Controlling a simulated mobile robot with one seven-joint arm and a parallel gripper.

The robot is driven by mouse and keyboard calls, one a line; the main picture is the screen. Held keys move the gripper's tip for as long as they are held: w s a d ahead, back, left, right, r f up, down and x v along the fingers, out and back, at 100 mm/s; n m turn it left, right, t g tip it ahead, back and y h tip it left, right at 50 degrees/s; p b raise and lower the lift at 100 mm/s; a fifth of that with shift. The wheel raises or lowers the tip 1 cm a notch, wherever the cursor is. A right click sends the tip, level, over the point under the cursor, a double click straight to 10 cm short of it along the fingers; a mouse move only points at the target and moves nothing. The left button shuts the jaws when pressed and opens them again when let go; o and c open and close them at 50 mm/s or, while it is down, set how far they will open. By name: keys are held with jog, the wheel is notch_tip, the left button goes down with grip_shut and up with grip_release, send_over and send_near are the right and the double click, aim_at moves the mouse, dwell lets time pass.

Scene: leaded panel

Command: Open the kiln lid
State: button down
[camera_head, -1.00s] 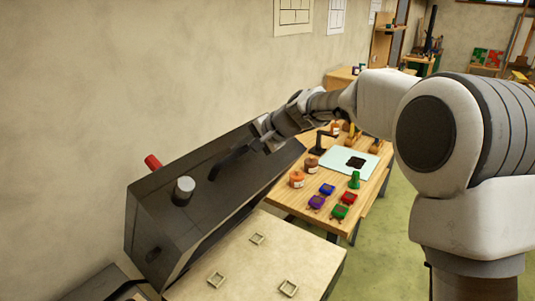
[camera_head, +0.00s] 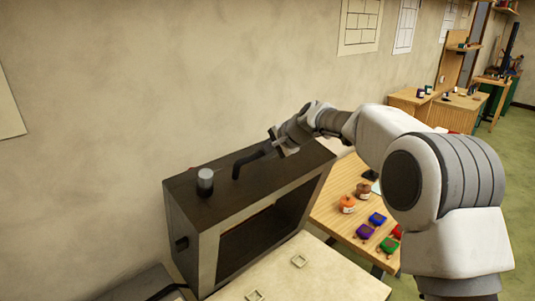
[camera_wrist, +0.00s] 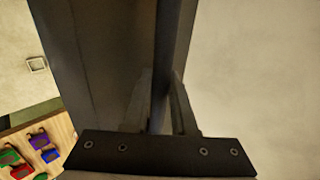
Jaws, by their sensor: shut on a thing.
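The kiln lid (camera_head: 225,205) is a large dark box-like cover in the head view. It stands tipped up, its pale-rimmed hollow underside (camera_head: 262,230) facing right and toward me. A black bar handle (camera_head: 248,163) rises from its upper face, beside a grey cylindrical knob (camera_head: 205,181). My gripper (camera_head: 276,145) is shut on the far end of this handle. In the wrist view the fingers of my gripper (camera_wrist: 160,98) stand either side of the dark bar, with the lid's dark face behind. The exact finger contact is hard to see.
A pale flat surface (camera_head: 335,280) with small square frames lies in front of the lid. A plain wall (camera_head: 130,100) stands close behind the lid.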

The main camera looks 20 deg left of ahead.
jog(key=c, duration=0.7)
grip_release()
jog(key=shift+c, duration=0.2)
jog(key=b+v, duration=0.4)
jog(key=v, duration=1.3)
jog(key=shift+s+d, duration=0.15)
